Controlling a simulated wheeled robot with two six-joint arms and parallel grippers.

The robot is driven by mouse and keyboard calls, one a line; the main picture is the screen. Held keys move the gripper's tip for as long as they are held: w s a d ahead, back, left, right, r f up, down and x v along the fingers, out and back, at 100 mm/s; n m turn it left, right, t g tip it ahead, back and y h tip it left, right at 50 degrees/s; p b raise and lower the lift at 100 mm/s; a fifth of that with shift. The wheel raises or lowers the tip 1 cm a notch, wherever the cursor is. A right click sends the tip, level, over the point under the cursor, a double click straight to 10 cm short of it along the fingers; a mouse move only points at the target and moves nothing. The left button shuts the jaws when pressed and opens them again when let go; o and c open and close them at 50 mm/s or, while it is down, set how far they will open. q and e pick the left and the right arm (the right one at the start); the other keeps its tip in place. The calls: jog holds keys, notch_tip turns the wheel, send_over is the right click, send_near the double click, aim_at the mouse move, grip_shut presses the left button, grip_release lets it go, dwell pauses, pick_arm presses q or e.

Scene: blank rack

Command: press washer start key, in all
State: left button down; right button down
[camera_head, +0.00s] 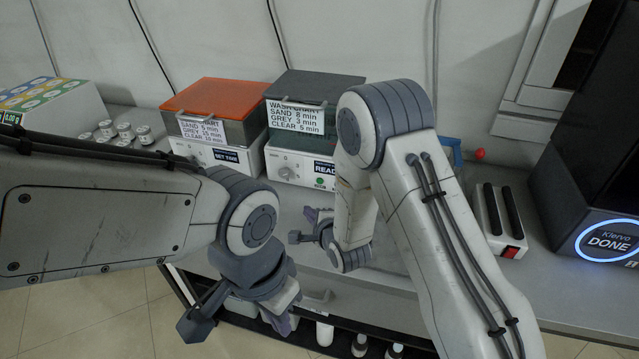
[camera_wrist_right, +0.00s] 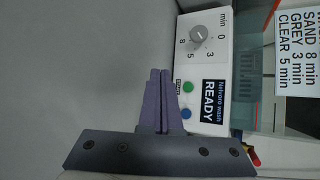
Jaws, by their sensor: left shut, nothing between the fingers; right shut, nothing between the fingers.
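The washer (camera_head: 300,165) is a white unit with a dark grey lid and a wash chart; its display (camera_wrist_right: 214,100) reads "READY". In the right wrist view, its front panel carries a dial (camera_wrist_right: 200,36), a green key (camera_wrist_right: 187,87) beside a small label that seems to read START, and a blue key (camera_wrist_right: 186,113). My right gripper (camera_head: 308,228) is shut and empty in front of the washer. Its fingertips (camera_wrist_right: 160,72) appear just left of the green key; contact cannot be told. My left gripper (camera_head: 238,315) is shut and empty, low in front of the counter.
An orange-lidded unit (camera_head: 215,125) with its own chart and a "SET TIME" display stands left of the washer. Several small jars (camera_head: 124,131) and a coloured box (camera_head: 55,105) are farther left. A switched white block (camera_head: 503,222) and a dark machine showing "DONE" (camera_head: 609,240) stand right.

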aim_at(320, 181)
jog(key=shift+w, duration=0.1)
jog(key=w, duration=0.2)
jog(key=w+d, duration=0.1)
jog(key=w, duration=0.1)
jog(key=w+d, duration=0.1)
jog(key=w, duration=0.1)
jog(key=shift+w+d, duration=0.1)
jog(key=shift+w, duration=0.2)
jog(key=shift+w+d, duration=0.25)
jog(key=shift+w, duration=0.55)
dwell(1.4)
jog(key=shift+w+d, duration=0.15)
jog(key=shift+w, duration=0.25)
jog(key=shift+w+d, duration=0.1)
jog(key=shift+w, duration=0.25)
dwell(0.7)
jog(key=shift+s, duration=0.1)
jog(key=shift+s+a, duration=0.25)
jog(key=shift+s, duration=0.4)
